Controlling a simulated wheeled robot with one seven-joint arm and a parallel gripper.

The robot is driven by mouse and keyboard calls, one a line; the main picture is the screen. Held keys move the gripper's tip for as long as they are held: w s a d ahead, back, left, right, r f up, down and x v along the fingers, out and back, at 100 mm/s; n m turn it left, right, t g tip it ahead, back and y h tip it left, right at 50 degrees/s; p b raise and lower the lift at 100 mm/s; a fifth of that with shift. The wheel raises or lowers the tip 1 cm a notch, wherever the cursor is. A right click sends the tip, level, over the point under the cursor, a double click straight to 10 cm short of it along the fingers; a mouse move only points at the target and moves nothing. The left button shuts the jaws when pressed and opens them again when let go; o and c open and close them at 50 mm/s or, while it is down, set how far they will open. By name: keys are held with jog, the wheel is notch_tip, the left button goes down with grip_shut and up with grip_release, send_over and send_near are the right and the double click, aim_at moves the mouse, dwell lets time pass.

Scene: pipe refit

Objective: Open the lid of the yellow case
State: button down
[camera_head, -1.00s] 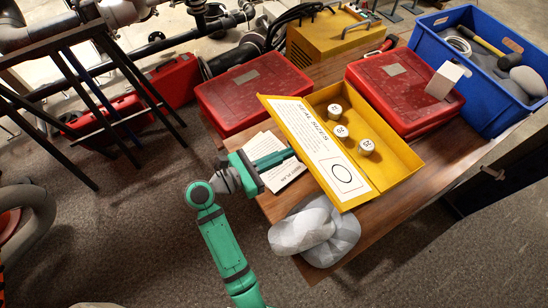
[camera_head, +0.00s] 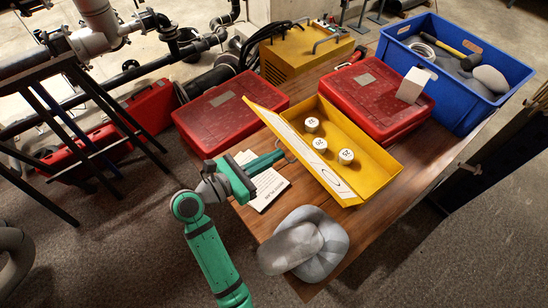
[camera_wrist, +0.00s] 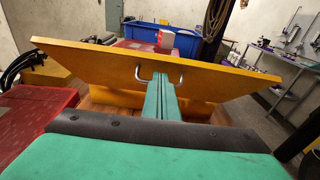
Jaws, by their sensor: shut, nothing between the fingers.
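The yellow case (camera_head: 378,168) lies open on the wooden table, with three white numbered cylinders (camera_head: 320,144) inside. Its lid (camera_head: 303,143) is raised and leans out to the left, its white printed inner sheet seen at a steep slant. My gripper (camera_head: 282,153) is shut and empty at the lid's outer side, by the metal handle (camera_head: 290,148). In the wrist view my fingers (camera_wrist: 160,79) reach to the handle (camera_wrist: 140,72) on the lid's outer face (camera_wrist: 100,62). I cannot tell whether they touch it.
A red case (camera_head: 222,110) lies left of the yellow case, another (camera_head: 375,95) behind it. A blue crate (camera_head: 463,105) stands at the back right. Papers (camera_head: 265,188) lie under my gripper, and a grey rounded object (camera_head: 303,243) lies at the table's front.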

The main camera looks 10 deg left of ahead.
jog(key=f+v, duration=0.1)
jog(key=v, duration=1.2)
jog(key=shift+r, duration=0.25)
